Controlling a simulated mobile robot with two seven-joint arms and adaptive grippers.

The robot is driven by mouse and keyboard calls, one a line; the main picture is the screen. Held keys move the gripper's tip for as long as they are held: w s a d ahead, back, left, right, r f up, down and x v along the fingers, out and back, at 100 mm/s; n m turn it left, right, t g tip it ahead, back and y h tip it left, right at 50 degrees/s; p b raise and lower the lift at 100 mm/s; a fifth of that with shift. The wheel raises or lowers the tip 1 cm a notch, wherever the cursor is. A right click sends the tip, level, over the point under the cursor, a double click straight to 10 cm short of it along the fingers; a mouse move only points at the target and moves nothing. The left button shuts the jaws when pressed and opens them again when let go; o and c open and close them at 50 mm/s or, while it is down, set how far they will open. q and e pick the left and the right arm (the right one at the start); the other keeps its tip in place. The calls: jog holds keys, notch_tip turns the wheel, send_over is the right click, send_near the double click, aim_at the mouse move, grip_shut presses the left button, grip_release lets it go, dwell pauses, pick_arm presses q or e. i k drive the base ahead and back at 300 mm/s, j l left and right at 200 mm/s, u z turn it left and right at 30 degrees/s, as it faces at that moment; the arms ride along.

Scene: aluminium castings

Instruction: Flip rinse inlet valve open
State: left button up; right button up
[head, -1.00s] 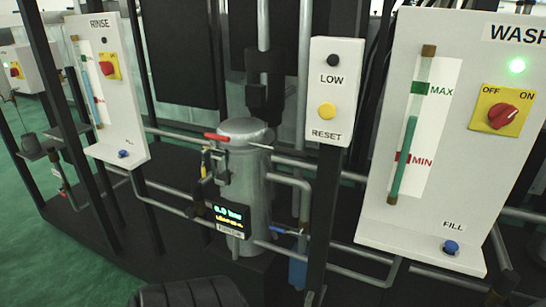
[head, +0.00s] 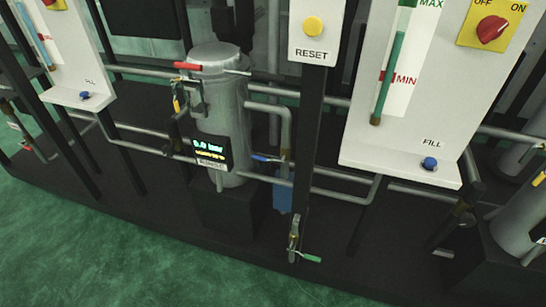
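No valve in view carries a readable rinse inlet label. The white panel (head: 60,50) at the left, labelled RINSE in the earlier frame, has pipework below it, with a small red-handled fitting (head: 26,147) at the far left. The grey metal canister (head: 218,100) in the middle has a red lever (head: 187,66) lying level at its top and a small yellow handle (head: 176,103) at its left. A blue lever (head: 265,158) lies roughly level to its right. A green lever (head: 312,258) points right on a low valve. Neither of my grippers is in view.
A black display (head: 210,153) is on the canister. The white RESET panel (head: 316,35) stands on a dark post. A larger white panel (head: 405,130) with a blue FILL button (head: 430,163) is at the right. Several level pipes cross the rack. Green floor (head: 110,255) is clear in front.

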aim_at(255, 157)
jog(key=u, duration=0.25)
jog(key=i+l, duration=0.75)
jog(key=i, duration=0.1)
